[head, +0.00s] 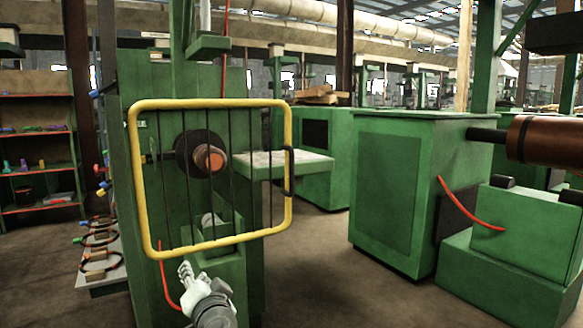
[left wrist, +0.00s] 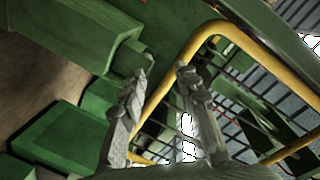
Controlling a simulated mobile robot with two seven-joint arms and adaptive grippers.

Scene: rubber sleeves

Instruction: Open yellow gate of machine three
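The yellow gate (head: 138,190) is a rounded yellow frame with thin dark vertical bars. In the head view it stands upright in front of a green machine (head: 190,85), with a dark handle (head: 289,172) on its right side. Through the bars show a dark round part with an orange-brown end (head: 210,158). My left gripper (head: 186,270) is below the gate's lower bar, left of the handle. In the left wrist view its fingers (left wrist: 162,76) are apart, with yellow tube (left wrist: 216,32) seen behind and between them; contact cannot be told. My right gripper is not in view.
A pale-topped ledge (head: 315,162) is behind the gate's right side. More green machines (head: 385,190) stand to the right, one with a copper-coloured cylinder (head: 545,140). Shelves (head: 40,128) and a low stand with rings (head: 100,275) are at left. Bare floor (head: 315,270) lies right of the gate.

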